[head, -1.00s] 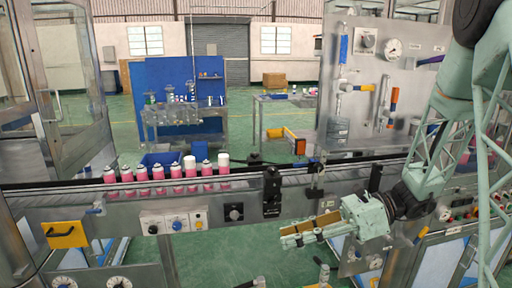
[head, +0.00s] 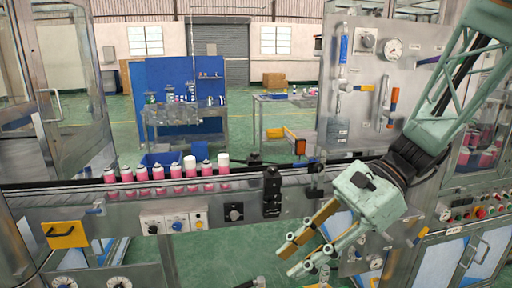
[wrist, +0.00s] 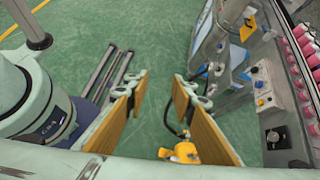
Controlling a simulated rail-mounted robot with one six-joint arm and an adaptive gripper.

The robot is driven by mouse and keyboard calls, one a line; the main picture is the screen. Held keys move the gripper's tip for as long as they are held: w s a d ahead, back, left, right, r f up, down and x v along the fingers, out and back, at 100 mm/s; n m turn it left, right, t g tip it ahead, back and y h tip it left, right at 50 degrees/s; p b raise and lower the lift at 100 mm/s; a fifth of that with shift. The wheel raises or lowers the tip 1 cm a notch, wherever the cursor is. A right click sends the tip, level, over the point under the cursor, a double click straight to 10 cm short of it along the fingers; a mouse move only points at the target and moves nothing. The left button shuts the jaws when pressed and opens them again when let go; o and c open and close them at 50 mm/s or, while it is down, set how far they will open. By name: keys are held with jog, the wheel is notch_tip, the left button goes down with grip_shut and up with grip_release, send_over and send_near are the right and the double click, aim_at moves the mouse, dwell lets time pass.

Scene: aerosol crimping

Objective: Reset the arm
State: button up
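My gripper (head: 291,262) hangs in front of the line on the right of the head view, tilted with its fingers pointing down and left. It is open and empty. In the wrist view my gripper (wrist: 162,90) shows its two tan-padded fingers apart, with green floor between them. No object touches the fingers.
A conveyor (head: 60,187) carries a row of pink cans (head: 158,173), some with white caps, left of my gripper. A gauge panel (head: 365,75) stands behind my arm. A yellow device (wrist: 185,153) shows below the fingers. Open green floor (head: 250,262) lies in front.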

jog(key=s+d+r+n+t+h, duration=0.3)
jog(key=s+d+r+n+h, duration=0.1)
jog(key=s, duration=0.5)
jog(key=s+d+r+n+t+h, duration=0.3)
jog(key=s+d+r+n+h, duration=0.1)
jog(key=s+d+n, duration=0.4)
jog(key=shift+s+d+r+n+h, duration=0.35)
jog(key=shift+s+n+h, duration=0.25)
jog(key=shift+n+h, duration=0.25)
dwell(1.4)
